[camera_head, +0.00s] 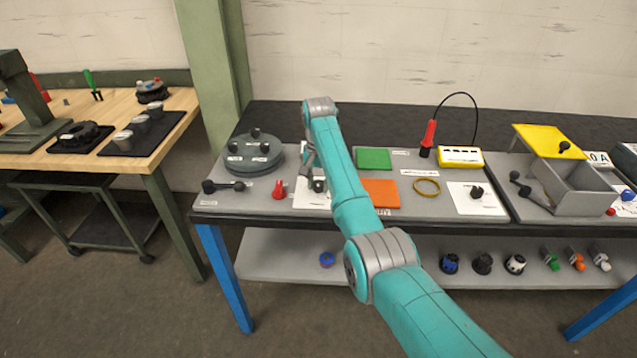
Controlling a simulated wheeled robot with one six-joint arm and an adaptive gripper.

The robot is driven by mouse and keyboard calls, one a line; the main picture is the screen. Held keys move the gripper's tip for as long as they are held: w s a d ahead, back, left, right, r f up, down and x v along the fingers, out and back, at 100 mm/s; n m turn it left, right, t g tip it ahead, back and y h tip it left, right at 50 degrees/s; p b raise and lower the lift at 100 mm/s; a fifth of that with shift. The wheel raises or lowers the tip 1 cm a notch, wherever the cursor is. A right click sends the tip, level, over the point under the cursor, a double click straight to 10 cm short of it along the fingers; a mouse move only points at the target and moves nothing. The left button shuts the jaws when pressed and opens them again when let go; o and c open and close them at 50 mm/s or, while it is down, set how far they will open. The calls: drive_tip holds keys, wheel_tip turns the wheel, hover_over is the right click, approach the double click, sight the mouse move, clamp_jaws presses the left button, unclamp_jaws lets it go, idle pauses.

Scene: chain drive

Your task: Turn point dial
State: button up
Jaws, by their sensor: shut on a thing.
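My teal arm reaches over the bench, and my gripper (315,182) points down at a white plate (305,203) on the grey panel. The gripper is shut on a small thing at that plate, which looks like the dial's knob. The jaws and my arm hide most of the knob, so its pointing direction cannot be told. Another white plate (490,206) with a black knob (476,192) lies at the right of the panel, apart from my gripper.
A red knob (280,189) and a black lever (224,186) are left of my gripper. A round grey turntable (254,156) stands behind them. Green (374,158) and orange (381,193) squares lie close right of my arm. A grey bin (578,188) is farther right.

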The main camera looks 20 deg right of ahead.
sight(319, 184)
idle(0.4)
drive_tip(key=o, duration=1.2)
drive_tip(key=shift+c, duration=0.2)
wheel_tip(319, 184, up, 8)
drive_tip(key=shift+f, duration=0.25)
drive_tip(key=shift+s, duration=0.1)
